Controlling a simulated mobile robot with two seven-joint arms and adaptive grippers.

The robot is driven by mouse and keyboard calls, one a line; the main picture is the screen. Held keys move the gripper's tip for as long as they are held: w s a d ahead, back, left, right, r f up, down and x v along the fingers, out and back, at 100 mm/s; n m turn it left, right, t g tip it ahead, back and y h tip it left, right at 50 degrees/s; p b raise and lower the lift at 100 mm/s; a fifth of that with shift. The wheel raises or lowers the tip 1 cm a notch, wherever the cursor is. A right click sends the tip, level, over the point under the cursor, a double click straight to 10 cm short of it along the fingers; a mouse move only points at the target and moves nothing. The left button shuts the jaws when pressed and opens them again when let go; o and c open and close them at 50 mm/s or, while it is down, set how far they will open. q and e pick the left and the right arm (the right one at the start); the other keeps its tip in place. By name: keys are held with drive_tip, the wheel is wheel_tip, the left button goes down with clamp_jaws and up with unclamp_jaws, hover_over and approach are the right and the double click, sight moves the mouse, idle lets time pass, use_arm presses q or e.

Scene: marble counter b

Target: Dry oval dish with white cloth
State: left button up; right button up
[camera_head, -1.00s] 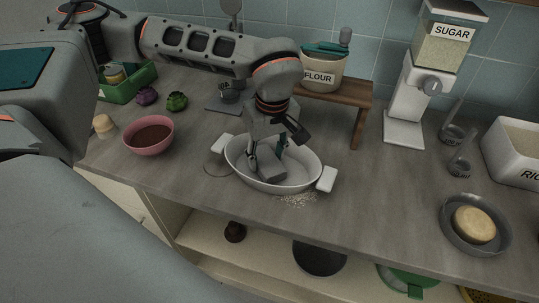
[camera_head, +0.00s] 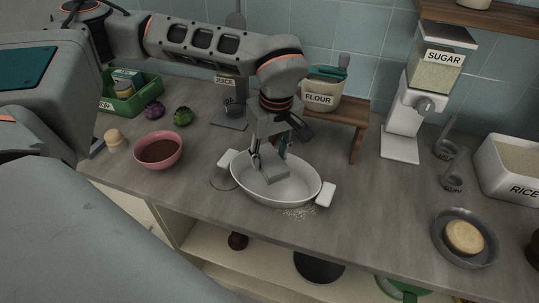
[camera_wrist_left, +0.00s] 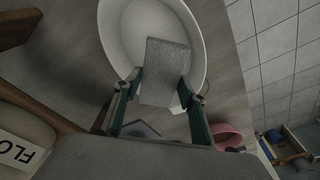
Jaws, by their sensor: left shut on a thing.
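The white oval dish (camera_head: 305,196) with its square end handles stands on the counter near the front edge. It also shows in the left wrist view (camera_wrist_left: 119,36). My left gripper (camera_head: 270,154) is over the dish, pointing down toward its inside. It is shut on the cloth (camera_head: 272,167), which looks pale grey. In the left wrist view the cloth (camera_wrist_left: 165,70) sits between the fingertips (camera_wrist_left: 157,88) and reaches over the dish's inside. I cannot tell whether the cloth touches the dish bottom. My right gripper is not in view.
White grains (camera_head: 299,213) lie in front of the dish. A pink bowl (camera_head: 158,151) stands left of it. The flour pot (camera_head: 319,95) is on a wooden stand behind. A grey bowl with a yellow round (camera_head: 464,238) is right. The counter between is mostly clear.

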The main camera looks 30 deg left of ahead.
use_arm(q)
drive_tip(key=shift+r+p, duration=1.25)
drive_tip(key=shift+r, duration=0.25)
